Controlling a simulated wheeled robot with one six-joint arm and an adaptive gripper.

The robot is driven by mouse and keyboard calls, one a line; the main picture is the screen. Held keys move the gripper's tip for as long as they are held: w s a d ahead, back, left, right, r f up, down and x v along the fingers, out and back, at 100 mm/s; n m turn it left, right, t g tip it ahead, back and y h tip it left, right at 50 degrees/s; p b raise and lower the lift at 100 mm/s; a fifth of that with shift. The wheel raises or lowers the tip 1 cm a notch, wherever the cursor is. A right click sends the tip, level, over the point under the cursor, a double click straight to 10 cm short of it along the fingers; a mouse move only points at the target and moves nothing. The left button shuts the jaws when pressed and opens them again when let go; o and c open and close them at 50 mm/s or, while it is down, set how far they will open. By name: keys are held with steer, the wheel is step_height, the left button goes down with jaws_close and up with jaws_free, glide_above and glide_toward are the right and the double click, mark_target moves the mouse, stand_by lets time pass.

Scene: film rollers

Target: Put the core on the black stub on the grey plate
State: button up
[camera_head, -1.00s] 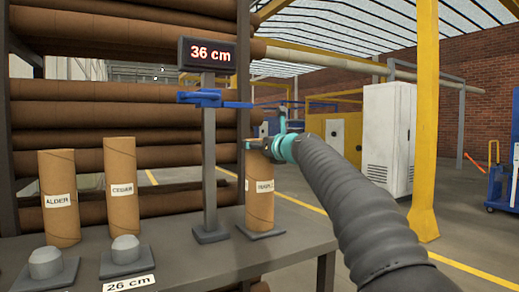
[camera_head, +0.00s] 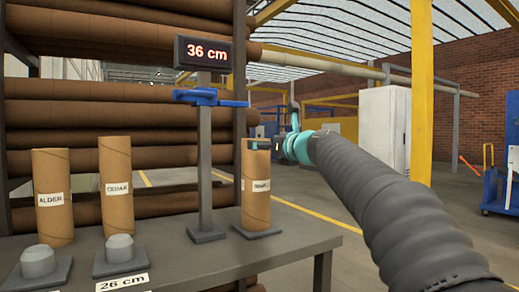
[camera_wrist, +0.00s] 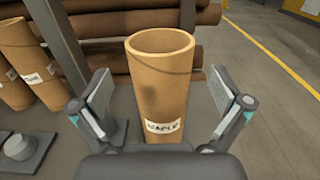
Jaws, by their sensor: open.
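The brown cardboard core labelled MAPLE (camera_head: 257,198) stands upright on a grey plate (camera_head: 258,233) right of the post. My gripper (camera_wrist: 163,112) is open, with one finger on each side of this core in the wrist view (camera_wrist: 163,85). Gaps show between the fingers and the core, and I cannot tell how deep it sits between them. Cores labelled ALDER (camera_head: 53,215) and CEDAR (camera_head: 117,185) stand upright at the left. In front of them are two short, bare grey stubs (camera_head: 38,261) (camera_head: 119,248) on grey plates (camera_head: 122,268). No stub looks clearly black.
A grey post (camera_head: 206,155) with a 36 cm display (camera_head: 203,52) and a blue clamp-like part (camera_head: 209,98) rises beside MAPLE. A 26 cm label (camera_head: 122,282) is on the grey table (camera_head: 190,263). Long brown rolls (camera_head: 95,136) fill the rack behind. Floor is open at the right.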

steer(key=shift+b+v, duration=0.35)
steer(key=shift+v, duration=2.25)
steer(key=s+d+f+n+g+h, duration=0.3)
steer(key=s+d+f+n, duration=0.2)
steer(key=s+f+n, duration=0.4)
steer(key=s+d+f+n+g+h, duration=0.3)
steer(key=s+f+n, duration=0.7)
steer(key=s+f, duration=0.7)
steer(key=s+d+f+n+g+h, duration=0.3)
steer(key=s+d+f+n, duration=0.5)
steer(key=s+f, duration=0.6)
step_height(320, 180, down, 2)
steer(key=shift+f+n+h, duration=0.1)
steer(key=shift+n+h, duration=0.4)
steer(key=shift+n, duration=0.6)
